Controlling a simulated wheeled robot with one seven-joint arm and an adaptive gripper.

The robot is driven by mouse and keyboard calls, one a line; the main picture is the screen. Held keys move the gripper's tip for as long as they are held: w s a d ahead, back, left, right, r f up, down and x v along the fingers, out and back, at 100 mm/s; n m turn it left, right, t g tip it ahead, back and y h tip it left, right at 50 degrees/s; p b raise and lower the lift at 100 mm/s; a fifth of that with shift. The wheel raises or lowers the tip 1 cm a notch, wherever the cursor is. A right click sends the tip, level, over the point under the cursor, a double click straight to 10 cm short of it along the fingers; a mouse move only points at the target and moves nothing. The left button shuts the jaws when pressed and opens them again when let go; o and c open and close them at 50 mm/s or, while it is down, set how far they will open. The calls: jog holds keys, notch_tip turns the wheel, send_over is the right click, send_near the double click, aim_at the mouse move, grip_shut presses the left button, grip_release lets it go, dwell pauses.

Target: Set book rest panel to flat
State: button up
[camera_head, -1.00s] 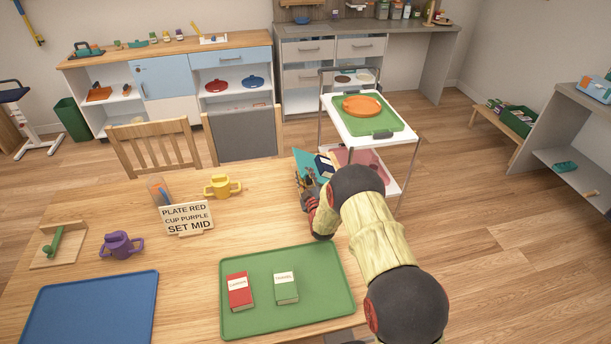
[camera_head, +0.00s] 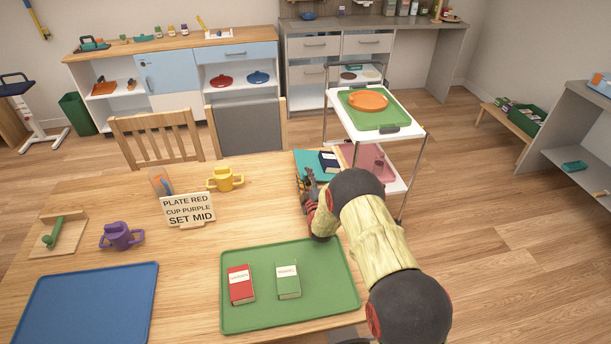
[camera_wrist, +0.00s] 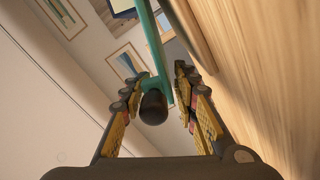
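The book rest panel (camera_head: 308,160) is teal and sits at the far right corner of the table. In the head view it looks lying flat or nearly so, partly hidden by my arm. A dark blue book (camera_head: 329,162) lies on it. My gripper (camera_head: 308,187) is at the panel's near left side. In the wrist view a teal bar (camera_wrist: 155,55) ends in a black knob (camera_wrist: 154,107). The knob is between the two fingers of my gripper (camera_wrist: 160,112), which stand apart with gaps on both sides.
A sign (camera_head: 188,210) reads "PLATE RED, CUP PURPLE, SET MID". A yellow cup (camera_head: 225,179), a purple cup (camera_head: 121,236), a green tray (camera_head: 320,312) with two books and a blue tray (camera_head: 85,305) are on the table. A cart (camera_head: 405,108) stands behind the panel.

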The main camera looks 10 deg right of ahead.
aim_at(308, 185)
jog(key=shift+o, duration=0.7)
jog(key=shift+r, duration=0.15)
jog(key=s, duration=0.7)
jog(key=shift+s, duration=0.2)
jog(key=shift+c, duration=0.3)
